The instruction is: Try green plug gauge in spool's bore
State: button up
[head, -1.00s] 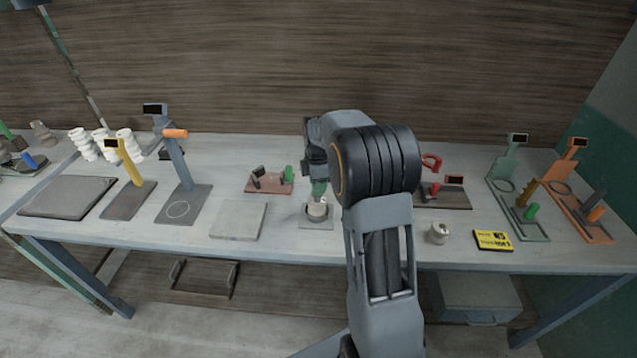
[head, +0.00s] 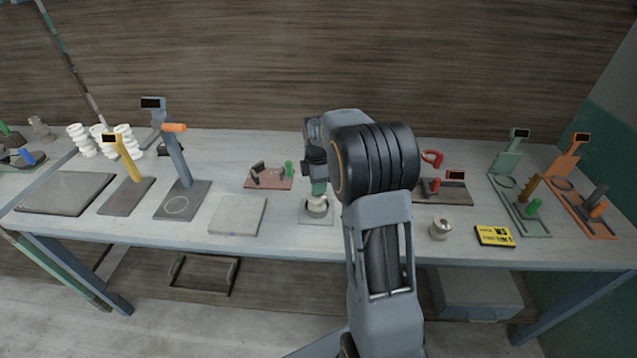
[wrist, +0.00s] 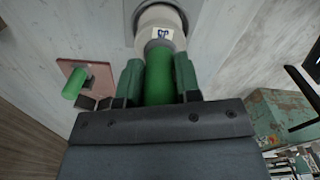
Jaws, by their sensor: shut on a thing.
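My gripper (wrist: 158,78) is shut on the green plug gauge (wrist: 158,72), a plain green cylinder between its two green fingers. The plug points at the pale spool (wrist: 150,17), which has a small label with a dark mark on its side. In the head view the spool (head: 317,209) stands upright on a small grey plate (head: 308,221), with my gripper (head: 319,188) right above it. The plug's far end meets the spool in the wrist view, but I cannot tell whether it is inside the bore. The bore is hidden.
A reddish stand (head: 262,184) with another green peg (head: 289,168) is to the left. A pale square plate (head: 237,216) lies left of the spool. To the right are a small metallic part (head: 440,229), a yellow sign (head: 494,236) and coloured gauge stands (head: 520,215).

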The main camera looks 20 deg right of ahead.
jog(key=shift+s+f, duration=0.15)
jog(key=shift+f, duration=0.35)
dwell(0.8)
jog(key=shift+r, duration=0.2)
jog(key=shift+r+p, duration=3.1)
jog(key=shift+r, duration=1.15)
